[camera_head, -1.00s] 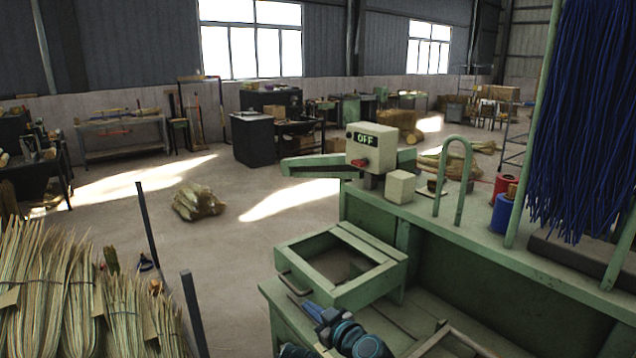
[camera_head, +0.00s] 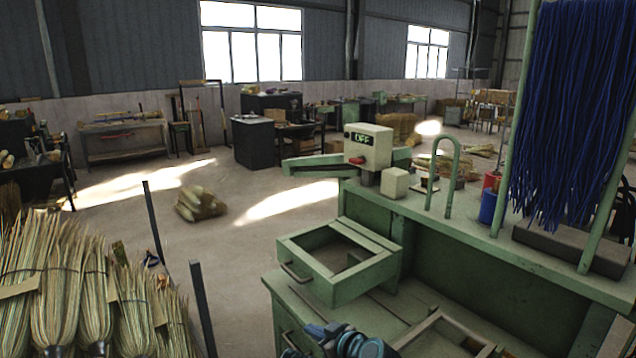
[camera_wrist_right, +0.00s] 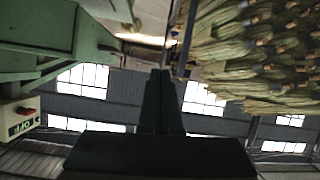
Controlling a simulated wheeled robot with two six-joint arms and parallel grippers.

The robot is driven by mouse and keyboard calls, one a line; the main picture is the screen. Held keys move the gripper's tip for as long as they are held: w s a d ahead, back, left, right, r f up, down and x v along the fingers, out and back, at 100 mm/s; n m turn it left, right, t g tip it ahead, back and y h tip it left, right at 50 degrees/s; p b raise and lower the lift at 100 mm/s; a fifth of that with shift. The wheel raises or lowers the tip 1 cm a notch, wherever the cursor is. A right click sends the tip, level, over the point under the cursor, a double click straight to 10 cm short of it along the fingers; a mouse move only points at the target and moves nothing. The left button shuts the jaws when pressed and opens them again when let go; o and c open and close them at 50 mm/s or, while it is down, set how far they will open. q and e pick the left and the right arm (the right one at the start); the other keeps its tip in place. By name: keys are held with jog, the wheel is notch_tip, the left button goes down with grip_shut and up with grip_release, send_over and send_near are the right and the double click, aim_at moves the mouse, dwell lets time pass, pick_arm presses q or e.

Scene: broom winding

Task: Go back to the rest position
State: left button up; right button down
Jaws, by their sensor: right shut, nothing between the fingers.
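My right gripper (camera_head: 318,338) is low in the head view, in front of the green workbench (camera_head: 470,260) and just below its open drawer frame (camera_head: 335,262). In the right wrist view its dark fingers (camera_wrist_right: 160,85) are closed together with nothing between them. My left gripper is not in view. The grey control box (camera_head: 368,147) with an "OFF" display and a red button sits on the bench's far end; it also shows upside down in the right wrist view (camera_wrist_right: 18,118).
Straw broom bundles (camera_head: 75,290) stand at lower left beside two dark upright posts (camera_head: 203,310). Blue strands (camera_head: 570,110) hang at right above the bench. A straw bundle (camera_head: 200,203) lies on the floor. Open floor lies between the brooms and bench.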

jog(key=s+d+f+m+g+h, duration=0.45)
jog(key=s+d+f, duration=0.2)
jog(key=d, duration=0.25)
jog(key=s+d+f+m+g+h, duration=0.45)
jog(key=d+f, duration=0.25)
jog(key=d, duration=0.2)
jog(key=s+a+n+g, duration=0.1)
jog(key=s+a+n, duration=0.3)
jog(key=s+a, duration=0.3)
jog(key=a, duration=0.4)
jog(key=shift+s+r+g+h, duration=0.2)
jog(key=shift+g+h, duration=0.1)
